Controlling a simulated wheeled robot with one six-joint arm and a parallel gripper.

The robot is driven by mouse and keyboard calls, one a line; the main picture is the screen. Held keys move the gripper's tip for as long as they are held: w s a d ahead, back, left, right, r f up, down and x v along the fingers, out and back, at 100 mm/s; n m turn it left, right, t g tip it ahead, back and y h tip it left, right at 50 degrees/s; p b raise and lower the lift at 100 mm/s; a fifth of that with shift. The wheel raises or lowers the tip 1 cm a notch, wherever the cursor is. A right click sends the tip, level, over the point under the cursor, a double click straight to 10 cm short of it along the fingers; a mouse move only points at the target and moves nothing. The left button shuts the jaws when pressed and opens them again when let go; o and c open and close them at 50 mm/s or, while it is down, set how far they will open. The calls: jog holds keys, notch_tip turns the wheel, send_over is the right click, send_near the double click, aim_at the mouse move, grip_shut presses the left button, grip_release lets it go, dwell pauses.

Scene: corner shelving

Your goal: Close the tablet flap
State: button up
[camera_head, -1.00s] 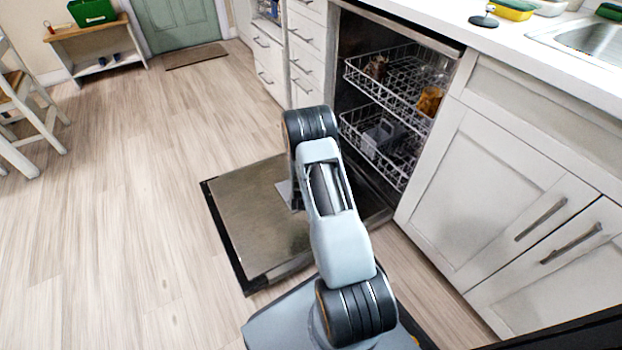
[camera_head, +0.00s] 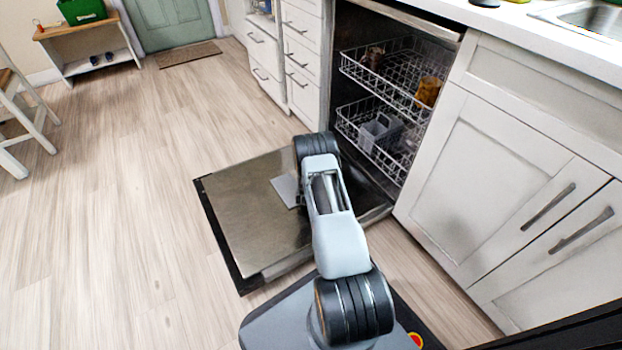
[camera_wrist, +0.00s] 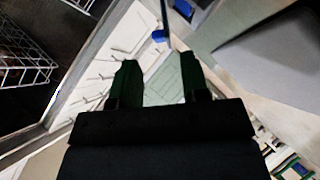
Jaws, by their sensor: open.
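The dishwasher door (camera_head: 245,215) is folded down flat above the floor in the head view. A small light grey plate, which looks like the tablet flap (camera_head: 286,190), shows on its inner face beside my arm; my arm hides part of it. My gripper is hidden behind my arm in the head view. In the wrist view my gripper (camera_wrist: 157,65) is open, its two dark green fingers apart with nothing between them. A grey panel fills the upper right there; I cannot tell whether it is the flap. No contact is visible.
The dishwasher's upper rack (camera_head: 385,72) and lower rack (camera_head: 375,140) stand inside, right of my arm. White drawers (camera_head: 300,60) and a cabinet (camera_head: 510,180) flank it. The wooden floor (camera_head: 120,180) on the left is clear.

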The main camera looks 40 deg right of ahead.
jog(key=shift+b+x, duration=0.8)
jog(key=shift+x, duration=1.4)
grip_shut()
jog(key=shift+a+f+n+h, duration=0.3)
jog(key=shift+a, duration=0.05)
jog(key=shift+a+f+n+t+h, duration=0.25)
jog(key=shift+f+n+t+h, duration=0.2)
jog(key=shift+h, duration=0.35)
jog(key=shift+r, duration=0.15)
grip_release()
